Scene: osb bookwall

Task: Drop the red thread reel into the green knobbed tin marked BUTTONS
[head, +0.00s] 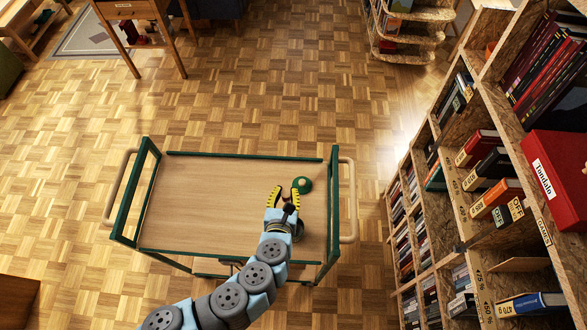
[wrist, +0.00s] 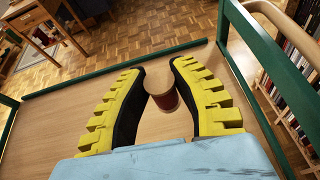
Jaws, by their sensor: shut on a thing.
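My gripper (head: 286,191) has yellow ribbed fingers and is over the right part of the trolley top. In the wrist view its fingers (wrist: 157,70) are shut on the red thread reel (wrist: 167,101), which has pale ends. A green round piece with a pale knob (head: 304,185) is just right of the fingertips in the head view; it looks like the tin's lid or top. A dark greenish round shape (head: 299,231) beside my wrist is mostly hidden by my arm; I cannot tell if it is the tin's body. No BUTTONS marking is readable.
The trolley (head: 200,205) has a wooden top, green rails and a pale handle at each end. Its left half is bare. A tall bookshelf (head: 455,190) with books and a red box (head: 555,178) stands at the right. Parquet floor lies open behind.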

